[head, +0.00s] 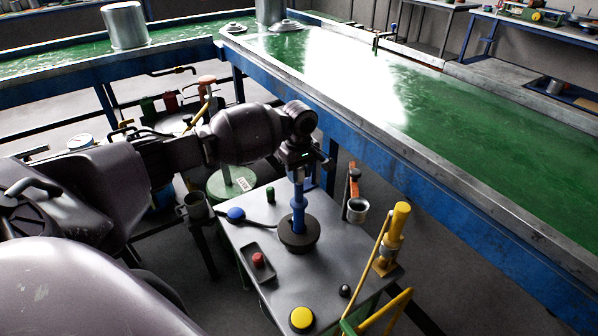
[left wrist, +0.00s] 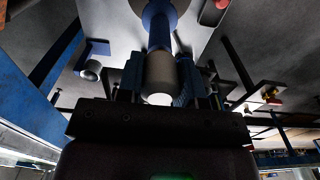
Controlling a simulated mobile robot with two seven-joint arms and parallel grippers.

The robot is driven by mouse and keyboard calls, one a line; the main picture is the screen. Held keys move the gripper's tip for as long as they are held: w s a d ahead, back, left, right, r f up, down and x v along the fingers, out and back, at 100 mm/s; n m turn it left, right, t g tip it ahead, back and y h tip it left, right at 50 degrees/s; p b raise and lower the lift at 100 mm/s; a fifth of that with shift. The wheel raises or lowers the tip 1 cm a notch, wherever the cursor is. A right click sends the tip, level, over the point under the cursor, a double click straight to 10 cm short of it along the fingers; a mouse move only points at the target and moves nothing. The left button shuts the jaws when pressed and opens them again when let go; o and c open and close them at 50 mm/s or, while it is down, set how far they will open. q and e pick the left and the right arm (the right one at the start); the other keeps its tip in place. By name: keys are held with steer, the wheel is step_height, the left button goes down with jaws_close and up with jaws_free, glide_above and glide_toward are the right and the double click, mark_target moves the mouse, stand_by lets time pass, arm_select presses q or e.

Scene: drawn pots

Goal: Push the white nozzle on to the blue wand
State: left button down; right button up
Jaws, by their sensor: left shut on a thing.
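The blue wand (head: 298,212) stands upright in a dark round base on the grey table top. It also shows in the left wrist view (left wrist: 156,28), running away from the gripper. My left gripper (head: 302,166) is directly above the wand, pointing down. In the left wrist view its fingers (left wrist: 158,92) are shut on a pale grey-white cylinder, the white nozzle (left wrist: 160,76), which is in line with the wand. The nozzle's far end meets the blue part in that view; I cannot tell whether it is around the wand or only against it. My right gripper is not in view.
The grey table (head: 335,255) carries a yellow button (head: 302,319), a blue button (head: 236,215), a red button in a tray (head: 258,260) and a yellow post (head: 397,228). A small cup (head: 357,211) hangs at its edge. A long green-topped bench (head: 450,125) runs behind.

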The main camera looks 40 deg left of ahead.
arm_select(q)
steer(key=shift+f, duration=0.35)
steer(key=c, duration=0.7)
jaws_free()
step_height(320, 180, up, 3)
steer(key=shift+w+p, duration=0.1)
steer(key=shift+p, duration=0.25)
step_height(320, 180, up, 7)
steer(key=shift+f+p, duration=0.1)
steer(key=shift+p, duration=0.4)
steer(key=shift+r, duration=0.5)
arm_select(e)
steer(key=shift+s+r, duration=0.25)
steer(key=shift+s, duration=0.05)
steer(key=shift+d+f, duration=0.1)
